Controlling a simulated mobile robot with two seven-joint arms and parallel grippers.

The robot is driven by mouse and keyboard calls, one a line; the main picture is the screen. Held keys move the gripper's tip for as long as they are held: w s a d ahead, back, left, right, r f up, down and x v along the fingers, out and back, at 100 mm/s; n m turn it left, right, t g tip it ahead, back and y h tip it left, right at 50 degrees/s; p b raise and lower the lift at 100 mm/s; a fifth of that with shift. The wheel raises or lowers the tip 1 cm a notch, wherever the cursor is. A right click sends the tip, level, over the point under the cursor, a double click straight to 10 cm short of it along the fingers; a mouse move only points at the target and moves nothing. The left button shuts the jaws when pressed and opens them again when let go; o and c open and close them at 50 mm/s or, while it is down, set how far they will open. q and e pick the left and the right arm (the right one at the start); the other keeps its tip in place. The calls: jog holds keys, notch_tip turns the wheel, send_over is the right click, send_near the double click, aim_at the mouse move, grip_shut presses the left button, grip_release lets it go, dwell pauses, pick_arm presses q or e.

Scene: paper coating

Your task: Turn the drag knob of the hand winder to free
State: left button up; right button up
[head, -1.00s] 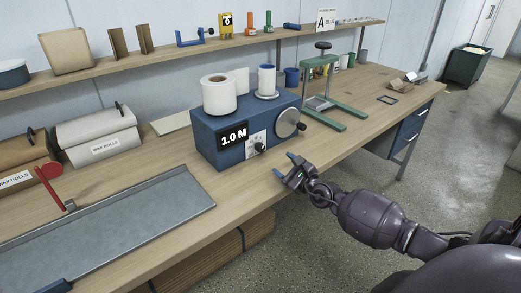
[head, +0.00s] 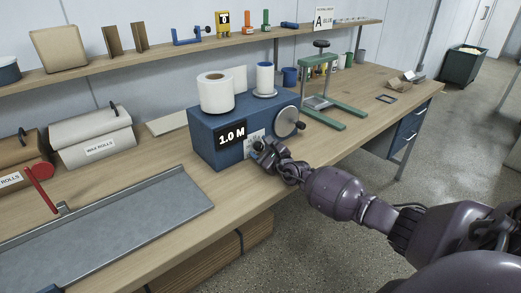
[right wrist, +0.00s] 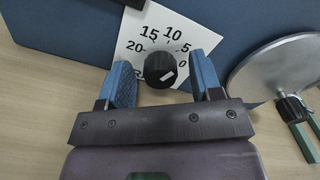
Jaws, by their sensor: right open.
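The hand winder (head: 205,135) is a blue box on the bench with a "1.0 M" label. Its black drag knob (right wrist: 159,69) sits on a white dial plate (right wrist: 165,33) with the numbers 20, 15, 10, 5 and 0. The knob's white mark points right and slightly up, roughly toward 0. A letter "R" shows left of the knob; the lettering around it is hidden. My right gripper (right wrist: 163,82) is open, its blue-padded fingers either side of the knob, with gaps. In the head view it (head: 260,152) covers the knob. My left gripper is out of view.
The winder's metal disc (head: 287,121) with a black handle is just right of the dial. White rolls (head: 216,94) stand on top. A green press (head: 330,105) stands further right, and a grey metal tray (head: 120,228) lies at front left.

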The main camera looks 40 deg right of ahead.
jog(key=c, duration=0.9)
